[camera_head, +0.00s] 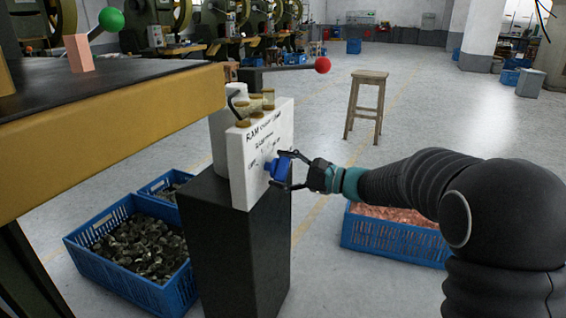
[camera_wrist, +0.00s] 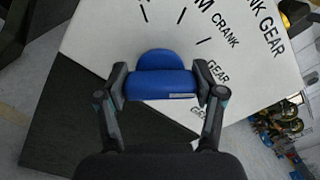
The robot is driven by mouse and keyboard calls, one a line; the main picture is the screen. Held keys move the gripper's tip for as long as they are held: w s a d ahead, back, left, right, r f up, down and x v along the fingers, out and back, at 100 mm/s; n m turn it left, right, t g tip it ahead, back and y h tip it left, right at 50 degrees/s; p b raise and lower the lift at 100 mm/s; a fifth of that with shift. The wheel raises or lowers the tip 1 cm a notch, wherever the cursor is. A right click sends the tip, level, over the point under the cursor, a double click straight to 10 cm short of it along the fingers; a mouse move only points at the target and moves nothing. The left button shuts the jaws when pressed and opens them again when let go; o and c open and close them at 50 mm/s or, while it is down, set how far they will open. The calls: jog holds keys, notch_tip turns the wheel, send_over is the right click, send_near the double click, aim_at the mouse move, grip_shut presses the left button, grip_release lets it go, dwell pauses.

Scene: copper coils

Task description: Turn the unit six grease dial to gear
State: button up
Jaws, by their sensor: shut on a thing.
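The grease dial is a blue knob (camera_head: 279,167) on the front face of a white panel (camera_head: 240,175) with black hand-lettered labels. In the wrist view the blue knob (camera_wrist: 160,84) has a bar-shaped grip with a pale mark near its lower right edge. The words CRANK and GEAR and short tick marks show on the panel (camera_wrist: 100,35) around it. My gripper (camera_head: 283,170) reaches in from the right and is shut on the knob. In the wrist view its two fingers (camera_wrist: 160,86) press the bar's left and right ends. Part of the lower lettering is hidden behind the right finger.
The panel stands on a black pedestal (camera_head: 235,255). Brass-topped jars (camera_head: 268,98) sit above it. A yellow-edged bench (camera_head: 120,135) is at left. Blue crates (camera_head: 115,285) and (camera_head: 395,240) flank the pedestal. A wooden stool (camera_head: 368,78) stands behind on open floor.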

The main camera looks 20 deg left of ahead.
jog(key=shift+m+p, duration=0.9)
jog(key=shift+m, duration=0.7)
jog(key=o, duration=1.1)
jog(key=shift+o, duration=0.2)
jog(key=d, duration=1.2)
jog(key=shift+s, duration=0.45)
